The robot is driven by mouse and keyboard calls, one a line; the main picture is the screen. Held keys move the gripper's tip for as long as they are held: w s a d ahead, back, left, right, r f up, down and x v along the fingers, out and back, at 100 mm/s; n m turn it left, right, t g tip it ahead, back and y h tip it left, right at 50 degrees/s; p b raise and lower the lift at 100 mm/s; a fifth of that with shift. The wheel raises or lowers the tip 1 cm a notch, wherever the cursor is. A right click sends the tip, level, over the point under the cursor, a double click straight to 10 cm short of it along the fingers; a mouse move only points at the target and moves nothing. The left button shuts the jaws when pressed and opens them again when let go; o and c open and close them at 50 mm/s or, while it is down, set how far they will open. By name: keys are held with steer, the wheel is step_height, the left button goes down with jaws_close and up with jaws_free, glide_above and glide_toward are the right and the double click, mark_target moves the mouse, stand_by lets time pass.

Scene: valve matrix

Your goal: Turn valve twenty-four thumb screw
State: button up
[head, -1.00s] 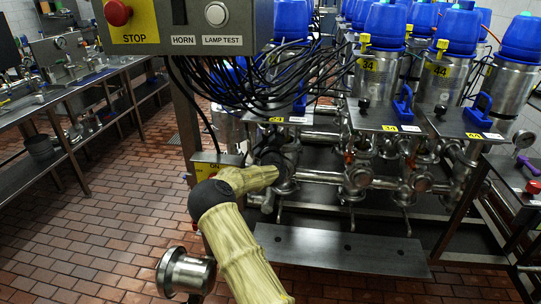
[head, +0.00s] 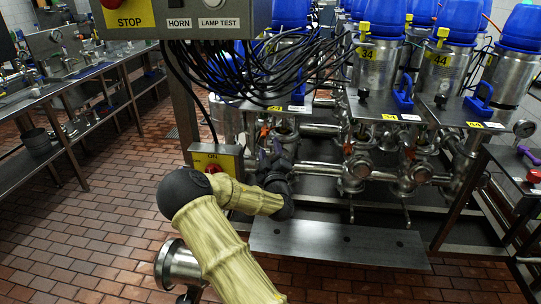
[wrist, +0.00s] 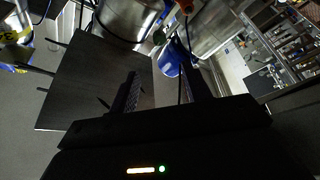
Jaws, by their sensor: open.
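Valve twenty-four's label and thumb screw cannot be made out. The valve cylinders marked 34 (head: 367,54) and 44 (head: 440,60) show in the head view, and black cables cover much of the row to their left. My gripper (head: 272,165) is dark and partly hidden among the pipes below those cables, just right of the yellow ON box. Steel cylinders (wrist: 130,15) and a blue part (wrist: 168,60) lie beyond the fingers. I cannot tell whether the fingers touch anything.
The black cable bundle (head: 270,70) hangs above my gripper. The yellow ON box (head: 215,160) with a red knob is close on its left. A steel plate (head: 340,243) lies low in front. A workbench (head: 60,90) stands left, with open tiled floor between.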

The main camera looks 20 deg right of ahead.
steer(key=shift+s+a+f, duration=0.15)
steer(key=shift+s, duration=0.4)
